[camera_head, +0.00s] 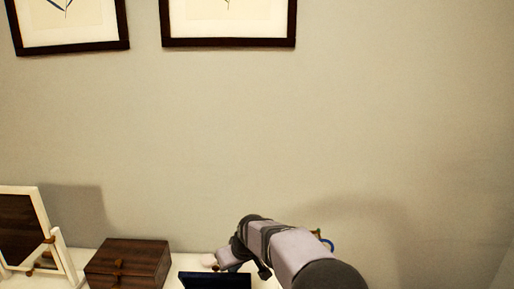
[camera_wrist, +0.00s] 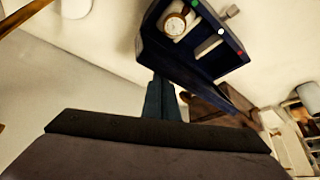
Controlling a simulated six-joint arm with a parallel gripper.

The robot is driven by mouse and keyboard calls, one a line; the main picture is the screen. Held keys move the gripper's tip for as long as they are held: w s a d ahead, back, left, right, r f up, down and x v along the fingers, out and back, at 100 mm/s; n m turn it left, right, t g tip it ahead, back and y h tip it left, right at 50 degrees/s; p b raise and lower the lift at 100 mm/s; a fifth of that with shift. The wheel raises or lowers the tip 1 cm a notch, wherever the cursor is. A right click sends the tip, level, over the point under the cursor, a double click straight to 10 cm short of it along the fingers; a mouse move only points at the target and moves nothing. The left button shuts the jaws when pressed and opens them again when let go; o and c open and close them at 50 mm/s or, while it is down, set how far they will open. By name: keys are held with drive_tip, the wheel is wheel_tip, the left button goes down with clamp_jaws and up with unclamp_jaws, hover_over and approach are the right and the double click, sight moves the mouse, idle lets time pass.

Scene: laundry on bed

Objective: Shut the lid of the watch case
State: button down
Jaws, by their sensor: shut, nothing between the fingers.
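The dark blue watch case (camera_wrist: 206,62) is open in the wrist view. A watch with a pale dial (camera_wrist: 174,25) sits inside it, beside small green, white and red spots along one edge. In the head view a dark blue panel of the case (camera_head: 215,281) shows at the bottom edge, cut off by the frame. My gripper (camera_wrist: 162,84) is shut and empty, its fingertips close to the case's near side; I cannot tell whether they touch it. In the head view my gripper (camera_head: 222,264) is just behind the blue panel, its tips partly hidden.
A brown wooden box (camera_head: 128,264) stands left of the case. A white-framed mirror (camera_head: 30,240) stands farther left. A small colourful object (camera_head: 325,241) is partly hidden behind my arm. The wall with framed pictures (camera_head: 229,22) rises behind the white surface.

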sight(232, 278)
drive_tip(key=shift+s+b, duration=0.85)
drive_tip(key=shift+s, duration=1.25)
drive_tip(key=shift+r, duration=0.15)
wheel_tip(232, 278, up, 7)
drive_tip(key=p, duration=0.5)
drive_tip(key=shift+p, duration=0.3)
